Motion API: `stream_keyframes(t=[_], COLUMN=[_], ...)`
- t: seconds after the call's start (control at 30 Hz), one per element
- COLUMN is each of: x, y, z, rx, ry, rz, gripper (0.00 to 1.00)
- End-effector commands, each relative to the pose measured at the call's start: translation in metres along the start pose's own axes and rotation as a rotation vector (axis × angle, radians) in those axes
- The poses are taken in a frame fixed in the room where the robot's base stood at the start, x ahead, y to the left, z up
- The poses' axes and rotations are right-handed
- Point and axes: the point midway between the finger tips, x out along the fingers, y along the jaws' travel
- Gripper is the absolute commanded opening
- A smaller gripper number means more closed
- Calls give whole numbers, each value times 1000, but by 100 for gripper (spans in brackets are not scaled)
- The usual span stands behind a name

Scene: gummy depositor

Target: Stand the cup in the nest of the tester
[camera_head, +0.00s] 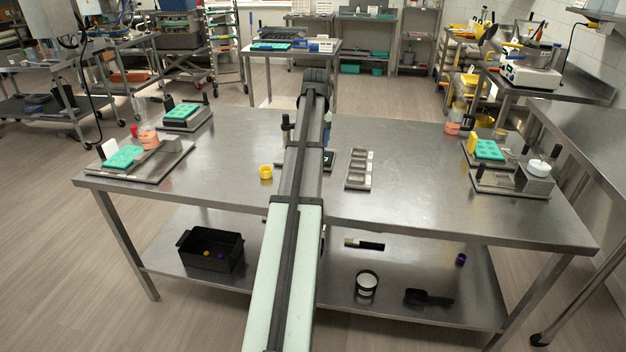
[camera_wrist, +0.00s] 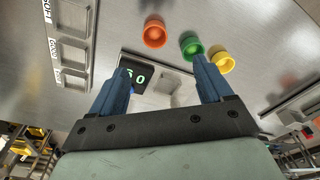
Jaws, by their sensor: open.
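Three small cups show in the wrist view: an orange cup (camera_wrist: 154,32), a green cup (camera_wrist: 190,43) and a yellow cup (camera_wrist: 221,60). The yellow cup (camera_head: 265,172) also stands on the table in the head view, left of my arm. The tester, with a black display (camera_wrist: 134,80) with green digits, lies beyond and between my fingers; a grey square part beside the display may hold the nest, but I cannot tell. My gripper (camera_wrist: 160,76) is open and empty, apart from the cups. In the head view my arm hides most of the tester and the other cups.
A grey sorting tray (camera_head: 358,169) with labelled compartments lies right of my arm. Stations with green moulds (camera_head: 124,157) stand at the table's left, and others (camera_head: 488,150) at its right. A black bin (camera_head: 210,251) is on the lower shelf. The table front is largely clear.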

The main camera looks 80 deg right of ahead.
Motion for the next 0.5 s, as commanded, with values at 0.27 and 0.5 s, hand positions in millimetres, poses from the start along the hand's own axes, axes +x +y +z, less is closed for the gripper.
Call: stream_keyframes(t=[0.27,0.5], x=[19,58], y=[8,8], z=[6,6], rx=[0,0], ry=[-5,-5], rz=[7,6], gripper=[79,79])
